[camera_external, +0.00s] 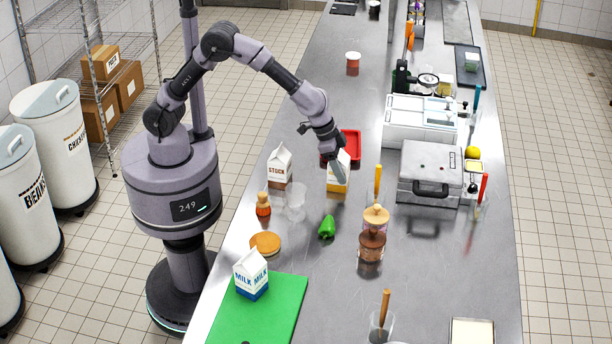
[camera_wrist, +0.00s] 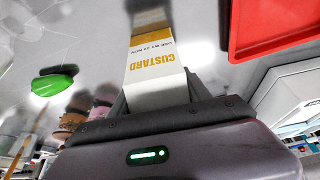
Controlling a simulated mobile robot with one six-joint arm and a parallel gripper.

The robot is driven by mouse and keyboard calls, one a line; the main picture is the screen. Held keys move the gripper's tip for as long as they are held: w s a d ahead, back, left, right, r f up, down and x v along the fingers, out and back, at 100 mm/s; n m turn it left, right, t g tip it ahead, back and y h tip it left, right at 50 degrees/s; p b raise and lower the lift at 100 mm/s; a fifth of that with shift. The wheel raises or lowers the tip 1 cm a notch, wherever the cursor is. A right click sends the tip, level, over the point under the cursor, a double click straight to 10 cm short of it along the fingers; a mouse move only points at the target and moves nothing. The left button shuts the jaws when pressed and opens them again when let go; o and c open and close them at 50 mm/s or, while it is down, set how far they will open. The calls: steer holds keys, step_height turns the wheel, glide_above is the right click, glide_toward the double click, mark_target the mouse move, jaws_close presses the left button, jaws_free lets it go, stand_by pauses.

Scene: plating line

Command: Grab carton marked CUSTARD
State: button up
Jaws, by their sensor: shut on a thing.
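The CUSTARD carton (camera_wrist: 155,72) is white and yellow, and its printed name shows in the wrist view. It also shows in the external view (camera_external: 341,172), on or just above the steel counter and partly hidden by my gripper. My gripper (camera_external: 336,172) is shut on the carton, with a dark finger on either side of it in the wrist view. I cannot tell whether the carton's base touches the counter.
A red tray (camera_external: 356,146) lies close behind the carton. A STOCK carton (camera_external: 279,167), a clear glass (camera_external: 297,196) and a green pepper (camera_external: 327,227) stand nearby. A MILK carton (camera_external: 251,275) stands on a green board (camera_external: 275,318). A grey press (camera_external: 430,171) is to the right.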

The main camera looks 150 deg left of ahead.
jaws_close()
steer(key=shift+r, duration=0.1)
